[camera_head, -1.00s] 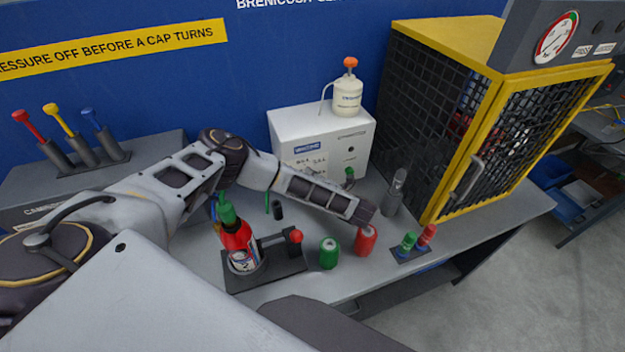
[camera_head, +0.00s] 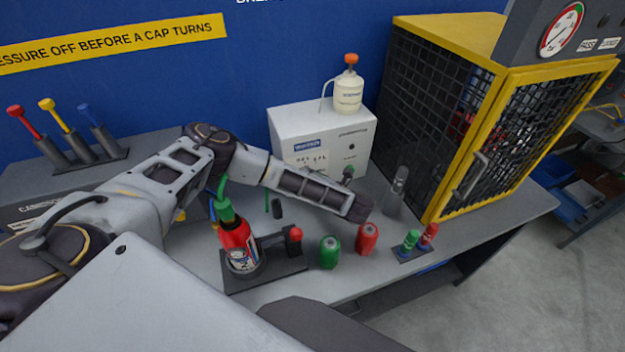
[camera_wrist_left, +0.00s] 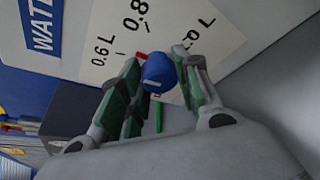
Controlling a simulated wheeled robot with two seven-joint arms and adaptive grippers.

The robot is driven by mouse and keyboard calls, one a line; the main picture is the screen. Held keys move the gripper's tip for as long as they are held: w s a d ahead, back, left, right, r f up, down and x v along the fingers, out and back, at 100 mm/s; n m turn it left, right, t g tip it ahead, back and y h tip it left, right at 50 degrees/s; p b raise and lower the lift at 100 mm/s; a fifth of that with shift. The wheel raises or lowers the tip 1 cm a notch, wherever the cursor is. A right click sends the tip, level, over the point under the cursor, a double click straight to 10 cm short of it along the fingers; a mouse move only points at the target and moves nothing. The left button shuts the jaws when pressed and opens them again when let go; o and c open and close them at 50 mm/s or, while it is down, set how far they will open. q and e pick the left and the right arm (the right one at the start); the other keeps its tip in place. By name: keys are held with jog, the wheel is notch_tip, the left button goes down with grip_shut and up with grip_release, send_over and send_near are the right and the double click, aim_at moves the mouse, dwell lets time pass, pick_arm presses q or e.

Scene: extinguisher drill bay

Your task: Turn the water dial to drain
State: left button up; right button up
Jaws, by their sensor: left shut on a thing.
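The white water box (camera_head: 296,128) stands against the blue wall, with a printed litre scale on its front. In the left wrist view, the scale plate (camera_wrist_left: 170,22) shows 0.6 L, 0.8 and a partly covered mark. My left gripper (camera_wrist_left: 160,92), with green pads, is shut on the blue dial (camera_wrist_left: 158,72) on this front. A small red tip (camera_wrist_left: 141,55) shows at the dial's upper left, on the 0.6 L and 0.8 side. No drain mark is readable. My right gripper is out of view.
A red extinguisher (camera_head: 238,246) stands in a dark holder in front. A green can (camera_head: 329,252), a red can (camera_head: 367,238) and a grey upright piece (camera_head: 397,188) stand near my forearm. A yellow-framed cage (camera_head: 440,120) closes off the right.

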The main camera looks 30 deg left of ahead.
pick_arm(q)
jog(key=shift+n+t+h+b, duration=0.8)
jog(key=shift+n+b, duration=0.7)
jog(key=shift+b, duration=1.65)
jog(key=o, duration=1)
